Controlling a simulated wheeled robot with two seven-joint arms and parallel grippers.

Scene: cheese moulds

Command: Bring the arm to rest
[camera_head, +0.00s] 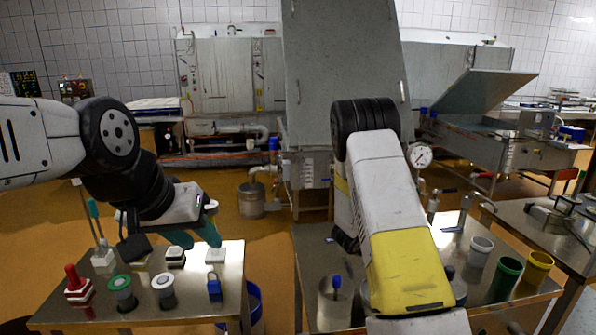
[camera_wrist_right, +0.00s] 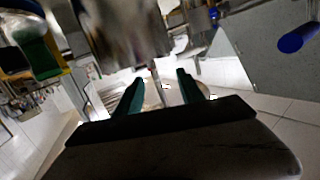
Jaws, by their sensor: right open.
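My left gripper (camera_head: 203,242) comes in from the left in the head view. Its two teal fingers point down and stand apart with nothing seen between them, above the back of the left table (camera_head: 195,310). My right arm (camera_head: 395,220), white and yellow, reaches down over the middle table (camera_head: 312,250). Its gripper is below the head view's lower edge. In the right wrist view my right gripper (camera_wrist_right: 160,88) shows two teal fingers spread apart, with nothing held between them.
The left table holds a red-handled stamp (camera_head: 78,288), green and white spools and a blue padlock (camera_head: 214,288). The middle table has a white cup (camera_head: 481,251), a green cup (camera_head: 505,277) and a yellow cup (camera_head: 536,270). A blue bin (camera_head: 254,303) stands between the tables.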

